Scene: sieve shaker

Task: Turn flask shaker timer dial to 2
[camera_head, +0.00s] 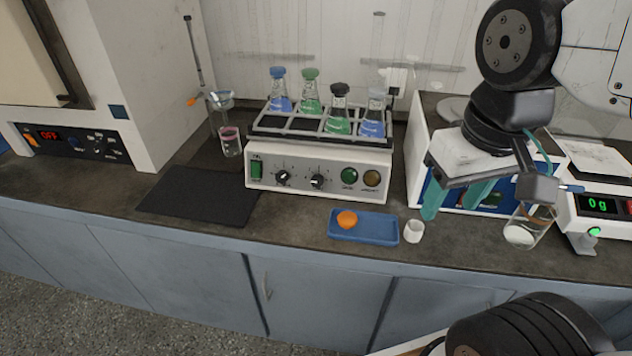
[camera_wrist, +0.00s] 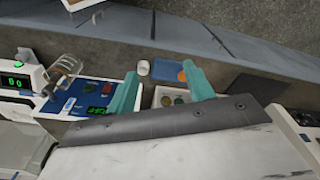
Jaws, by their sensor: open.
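The flask shaker (camera_head: 318,165) stands on the bench in the middle of the head view. Its front panel has a green switch at left, two black dials (camera_head: 283,177) (camera_head: 317,181) and green and amber round buttons at right. Which dial is the timer is too small to read. Flasks with blue and green liquid stand in its rack. In the wrist view part of the shaker panel (camera_wrist: 172,98) shows between the fingers, its dials hidden. My gripper (camera_head: 455,199) is open and empty, with teal fingers, to the right of the shaker and apart from it. It also shows in the wrist view (camera_wrist: 163,88).
A blue tray (camera_head: 375,230) with an orange ball and a white cup (camera_head: 414,231) lie before the shaker. A blue-fronted device (camera_head: 505,203) is behind my gripper. A black mat (camera_head: 200,197) lies at left.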

